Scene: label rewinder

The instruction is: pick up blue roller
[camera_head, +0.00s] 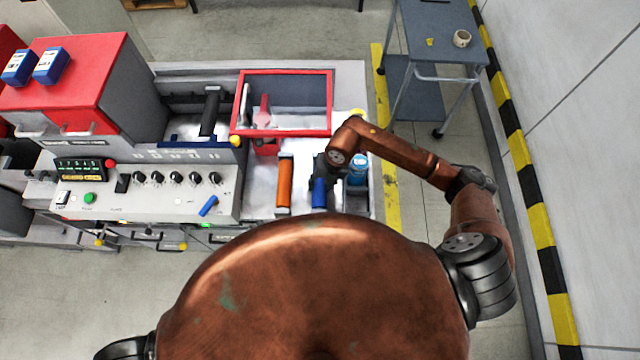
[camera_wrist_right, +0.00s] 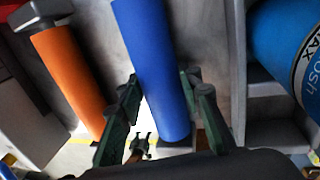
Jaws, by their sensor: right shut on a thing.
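The blue roller (camera_head: 319,193) is at the front right of the machine bed in the head view, partly hidden by my right gripper (camera_head: 325,172). In the right wrist view the blue roller (camera_wrist_right: 152,70) runs between the two green-padded fingers of my right gripper (camera_wrist_right: 160,115), which is shut on it. Whether the roller still touches the bed cannot be told. My left gripper is not in view.
An orange roller (camera_head: 285,182) stands just left of the blue one. A blue can (camera_head: 358,168) is close on the right. A red-framed window (camera_head: 283,132) is behind. A control panel (camera_head: 140,185) is at left, and a grey cart (camera_head: 440,40) is at the back right.

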